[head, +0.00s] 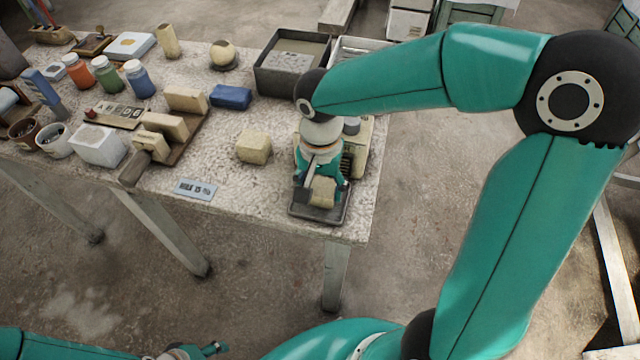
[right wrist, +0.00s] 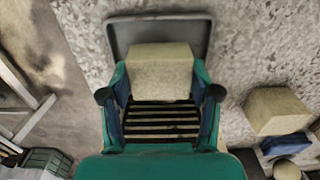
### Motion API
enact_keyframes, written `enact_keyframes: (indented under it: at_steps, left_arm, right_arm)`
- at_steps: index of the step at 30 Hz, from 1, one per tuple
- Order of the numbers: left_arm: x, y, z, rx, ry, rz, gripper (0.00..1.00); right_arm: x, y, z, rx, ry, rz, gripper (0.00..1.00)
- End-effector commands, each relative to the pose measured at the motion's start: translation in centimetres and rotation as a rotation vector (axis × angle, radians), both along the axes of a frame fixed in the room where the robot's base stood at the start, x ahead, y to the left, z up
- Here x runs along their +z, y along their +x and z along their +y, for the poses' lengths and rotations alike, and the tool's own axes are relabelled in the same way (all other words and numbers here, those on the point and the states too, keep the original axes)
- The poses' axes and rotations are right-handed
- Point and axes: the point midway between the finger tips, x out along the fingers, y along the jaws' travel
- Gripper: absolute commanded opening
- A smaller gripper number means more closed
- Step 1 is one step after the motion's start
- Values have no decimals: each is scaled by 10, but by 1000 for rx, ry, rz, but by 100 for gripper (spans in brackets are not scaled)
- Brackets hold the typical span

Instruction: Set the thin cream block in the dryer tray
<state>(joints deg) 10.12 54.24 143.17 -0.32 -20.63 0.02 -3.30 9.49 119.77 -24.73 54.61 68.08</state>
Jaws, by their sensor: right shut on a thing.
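My right gripper (head: 321,187) is shut on a cream block (head: 323,195) at the front right corner of the table. In the right wrist view the block (right wrist: 160,72) sits between the two fingers of the gripper (right wrist: 160,93). The block is over the dark grey tray (head: 318,218), whose rim shows around its far side in the right wrist view (right wrist: 122,36). I cannot tell whether the block touches the tray floor. My left gripper (head: 195,352) is at the bottom edge of the head view, partly cut off, away from the table.
A beige slatted box (head: 360,150) stands right behind the tray, partly hidden by my right arm. Another cream block (head: 254,148) stands to the left on clear tabletop. A blue block (head: 231,97) and a dark basin (head: 263,78) are farther back. A label (head: 196,189) lies near the front edge.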

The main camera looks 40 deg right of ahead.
Motion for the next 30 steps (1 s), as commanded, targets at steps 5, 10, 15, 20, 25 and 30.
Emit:
enact_keyframes:
  at_steps: [5,10,15,20,25,30]
  left_arm:
    - [-4,0,0,0,0,0,52]
    - [-7,0,0,0,0,0,52]
    - [-10,0,0,0,0,0,52]
    - [-9,0,0,0,0,0,52]
    - [-9,0,0,0,0,0,52]
    - [-9,0,0,0,0,0,52]
  right_arm:
    - [-5,0,0,0,0,0,17]
    - [-8,0,0,0,0,0,17]
    - [-11,0,0,0,0,0,17]
    - [-10,0,0,0,0,0,87]
    - [-10,0,0,0,0,0,91]
    - [-11,0,0,0,0,1,91]
